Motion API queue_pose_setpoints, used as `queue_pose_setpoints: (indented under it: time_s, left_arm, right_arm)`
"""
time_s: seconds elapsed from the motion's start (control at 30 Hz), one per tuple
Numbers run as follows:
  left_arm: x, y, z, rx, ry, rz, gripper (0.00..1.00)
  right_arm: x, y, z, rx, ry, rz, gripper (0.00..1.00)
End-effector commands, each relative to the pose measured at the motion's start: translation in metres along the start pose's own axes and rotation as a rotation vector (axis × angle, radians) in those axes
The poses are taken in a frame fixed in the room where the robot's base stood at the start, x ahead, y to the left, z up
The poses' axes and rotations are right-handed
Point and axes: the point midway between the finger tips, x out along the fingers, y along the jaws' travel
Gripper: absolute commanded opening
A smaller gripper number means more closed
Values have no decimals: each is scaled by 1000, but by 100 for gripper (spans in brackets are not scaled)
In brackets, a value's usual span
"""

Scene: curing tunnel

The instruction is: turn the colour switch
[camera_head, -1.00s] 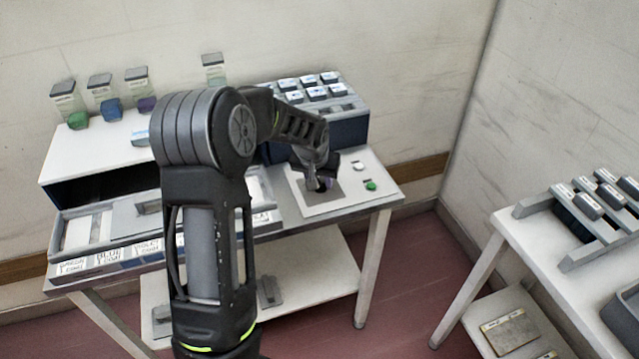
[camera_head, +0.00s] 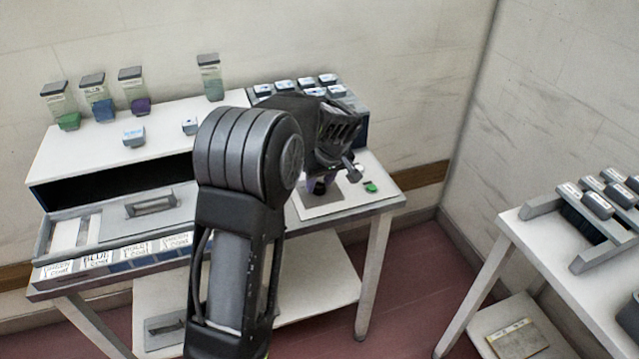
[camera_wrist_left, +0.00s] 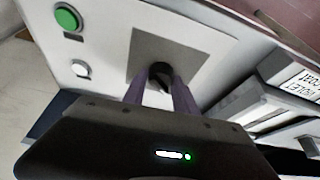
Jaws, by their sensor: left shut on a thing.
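The colour switch is a dark knob (camera_wrist_left: 160,71) on a grey square in a pale plate (camera_head: 322,208). In the head view the knob also shows as a small dark shape (camera_head: 319,189) under my left gripper (camera_head: 318,181). In the left wrist view, the two purplish fingers of my left gripper (camera_wrist_left: 161,84) reach down to the knob, one on each side, and are shut on it. The knob's exact pointing direction is hard to tell. My right gripper is not in view.
A trough with colour labels (camera_head: 120,251) lies to the left. Jars (camera_head: 58,104) stand on the shelf behind. A second table (camera_head: 540,262) with a rack stands at right, across open floor.

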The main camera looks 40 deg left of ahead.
Motion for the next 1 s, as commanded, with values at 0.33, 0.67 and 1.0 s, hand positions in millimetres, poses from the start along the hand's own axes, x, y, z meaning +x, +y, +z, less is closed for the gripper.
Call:
queue_pose_setpoints:
  time_s: [0.33,0.67,1.0]
  left_arm:
    - [0,0,0,-14,-1,-5,0]
    - [0,0,0,-12,-1,-5,52]
    - [-2,0,0,-11,0,-4,54]
  right_arm:
    - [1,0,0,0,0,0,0]
    - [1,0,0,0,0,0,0]
    - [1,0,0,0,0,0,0]
